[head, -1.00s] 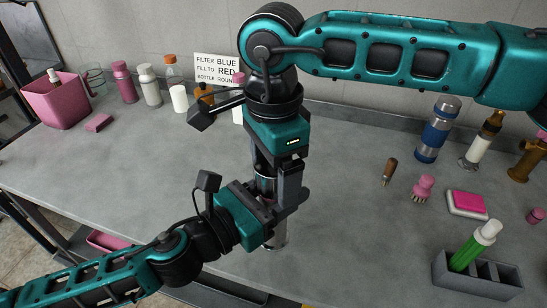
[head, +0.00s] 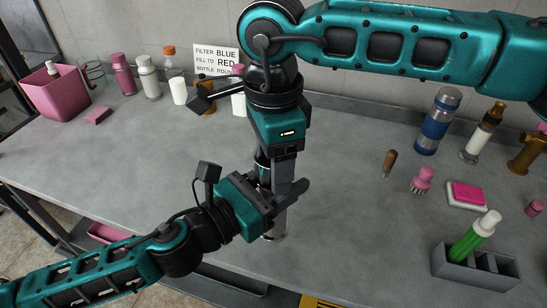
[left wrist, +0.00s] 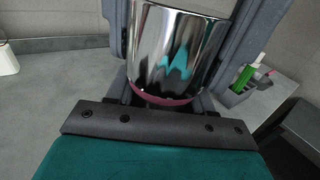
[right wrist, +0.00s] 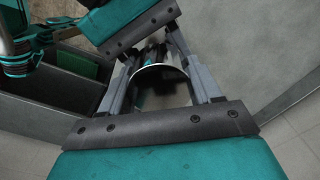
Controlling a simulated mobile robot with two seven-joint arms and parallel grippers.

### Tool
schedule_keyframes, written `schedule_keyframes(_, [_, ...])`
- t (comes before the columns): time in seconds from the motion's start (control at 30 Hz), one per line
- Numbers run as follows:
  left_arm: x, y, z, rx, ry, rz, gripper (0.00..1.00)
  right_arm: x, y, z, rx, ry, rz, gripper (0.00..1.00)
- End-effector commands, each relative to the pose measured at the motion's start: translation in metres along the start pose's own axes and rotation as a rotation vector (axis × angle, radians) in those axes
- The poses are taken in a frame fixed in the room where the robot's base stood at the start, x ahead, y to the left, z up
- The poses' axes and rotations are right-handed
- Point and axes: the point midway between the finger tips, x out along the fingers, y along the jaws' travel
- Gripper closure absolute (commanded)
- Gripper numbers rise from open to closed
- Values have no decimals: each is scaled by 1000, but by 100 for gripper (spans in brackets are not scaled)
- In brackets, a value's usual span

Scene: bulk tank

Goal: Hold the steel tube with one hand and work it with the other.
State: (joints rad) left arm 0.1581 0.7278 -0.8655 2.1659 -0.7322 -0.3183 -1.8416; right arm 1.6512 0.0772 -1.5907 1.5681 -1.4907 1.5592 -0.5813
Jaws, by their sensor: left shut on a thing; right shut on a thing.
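The steel tube (head: 273,230) stands upright above or on the grey bench, mostly hidden behind my grippers; whether its foot touches the bench I cannot tell. My left gripper (head: 284,194) comes in from the left and is shut around its side. In the left wrist view the mirror-bright tube (left wrist: 175,52) fills the space between the fingers, with a pink band at one end. My right gripper (head: 272,168) points down from above and is shut on the upper part. In the right wrist view the tube's round, shiny end (right wrist: 158,85) lies between the fingers.
A grey rack (head: 440,262) with a green bottle (head: 467,243) stands at front right. A pink sponge (head: 467,193), pink brush (head: 423,180), brown-handled tool (head: 389,163) and blue-banded flask (head: 437,122) lie or stand behind it. Bottles and a pink bin (head: 60,95) line the back left.

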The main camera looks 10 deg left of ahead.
Motion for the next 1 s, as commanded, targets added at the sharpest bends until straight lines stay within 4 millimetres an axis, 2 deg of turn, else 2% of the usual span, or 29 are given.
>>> schedule_keyframes(0.13, [0,0,1,1,-2,-1,100,0,0,0,-3,0,-1,73])
schedule_keyframes(0.17, [0,0,1,1,-2,-1,100,0,0,0,-4,-1,-1,35])
schedule_keyframes(0.43, [0,0,1,0,-2,-1,100,0,0,0,-5,0,-1,9])
schedule_keyframes(0.77, [0,0,1,1,-2,-1,100,-4,0,0,-5,0,-2,7])
schedule_keyframes(0.87, [0,0,1,1,-2,-1,100,-16,-1,0,-5,1,-4,7])
schedule_keyframes(1.0, [0,0,1,1,-2,-1,100,-43,-1,0,-4,0,-5,7])
